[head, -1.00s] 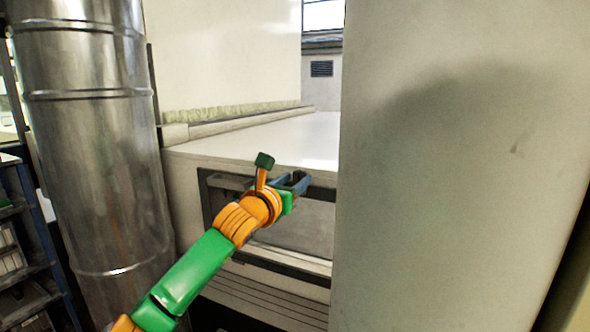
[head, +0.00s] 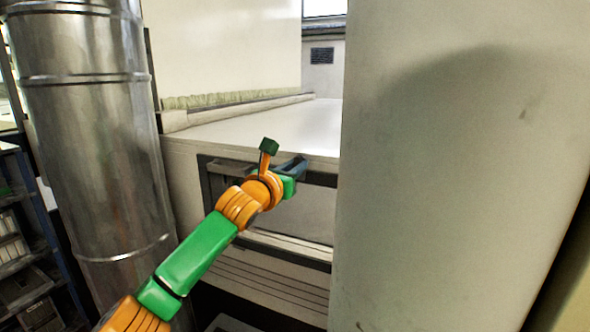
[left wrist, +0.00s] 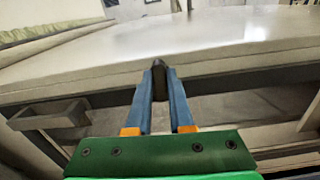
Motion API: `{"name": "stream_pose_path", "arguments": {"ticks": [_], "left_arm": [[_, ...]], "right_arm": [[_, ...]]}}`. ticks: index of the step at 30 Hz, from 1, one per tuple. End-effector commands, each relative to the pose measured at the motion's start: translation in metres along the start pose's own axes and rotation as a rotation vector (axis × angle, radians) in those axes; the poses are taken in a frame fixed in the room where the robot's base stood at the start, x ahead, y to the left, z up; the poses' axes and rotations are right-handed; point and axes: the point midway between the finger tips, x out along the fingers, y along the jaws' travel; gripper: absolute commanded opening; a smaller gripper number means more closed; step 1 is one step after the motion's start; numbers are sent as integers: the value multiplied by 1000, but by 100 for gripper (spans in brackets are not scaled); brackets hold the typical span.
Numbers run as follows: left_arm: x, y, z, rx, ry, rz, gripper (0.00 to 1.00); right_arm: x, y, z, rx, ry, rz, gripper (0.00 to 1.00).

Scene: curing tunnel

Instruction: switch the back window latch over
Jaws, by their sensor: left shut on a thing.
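My left gripper (head: 294,167) reaches to the top edge of the dark-framed window (head: 205,190) in the front of the pale machine. In the left wrist view its two blue fingers (left wrist: 160,80) are shut on a small dark upright piece, which looks like the latch (left wrist: 159,70). It sits at the window's upper frame, just below the edge of the white top. In the head view the fingers hide the latch, and I cannot tell which way it is set.
A large pale panel (head: 460,180) stands close on the right and hides the window's right end. A metal duct (head: 90,130) stands on the left. A grey bracket (left wrist: 50,116) juts out left of the fingers. The white machine top (head: 260,127) is clear.

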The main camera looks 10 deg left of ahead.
Motion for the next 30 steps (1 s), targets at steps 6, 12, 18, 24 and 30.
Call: {"name": "stream_pose_path", "arguments": {"ticks": [6,12,18,24,30], "left_arm": [[0,-2,-4,155,-2,0,0],[0,-2,-3,342,-2,0,0],[0,-3,-3,533,-1,0,0],[0,-4,-3,724,0,0,0],[0,-4,-3,913,0,0,0]], "right_arm": [[20,0,2,0,0,0,50],[33,0,3,0,0,1,50],[41,0,4,-1,0,1,50],[46,0,4,0,0,2,50],[50,0,5,-1,0,2,50]]}}
